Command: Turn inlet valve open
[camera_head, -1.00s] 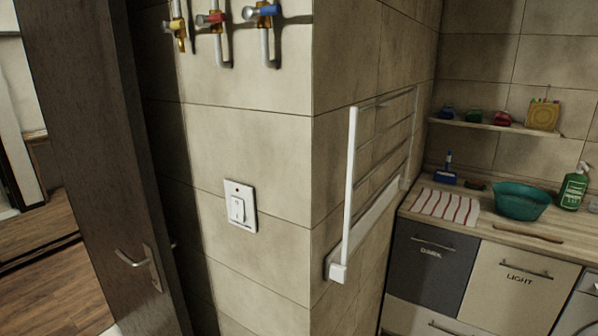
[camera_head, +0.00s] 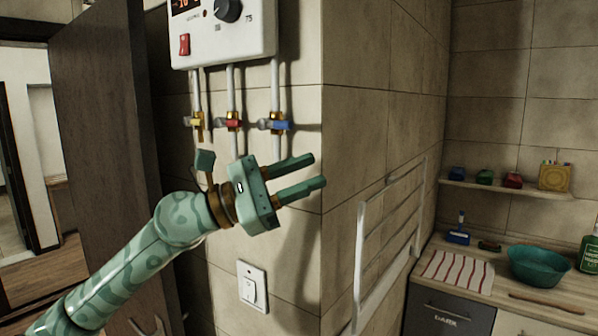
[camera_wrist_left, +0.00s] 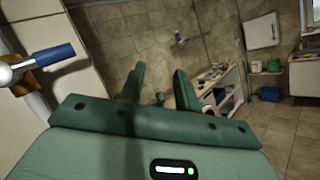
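Three valves sit on pipes under a white wall heater (camera_head: 222,32): a yellow-handled one (camera_head: 196,122), a red-handled one (camera_head: 232,123) and a blue-handled one (camera_head: 276,125). No label naming the inlet valve is legible. The blue handle lies sideways across its pipe. It also shows large at the left of the left wrist view (camera_wrist_left: 54,54). My left gripper (camera_head: 317,171) is open and empty, below and right of the blue valve, apart from it. Its fingers point right, past the wall corner. It also shows in the left wrist view (camera_wrist_left: 158,88). My right gripper is out of view.
A wall corner stands right behind my left fingers. A white towel rail (camera_head: 362,262) hangs on the wall to the right. A light switch (camera_head: 252,286) is below my gripper. A dark door (camera_head: 105,140) stands at left. A counter with a teal bowl (camera_head: 540,266) is at far right.

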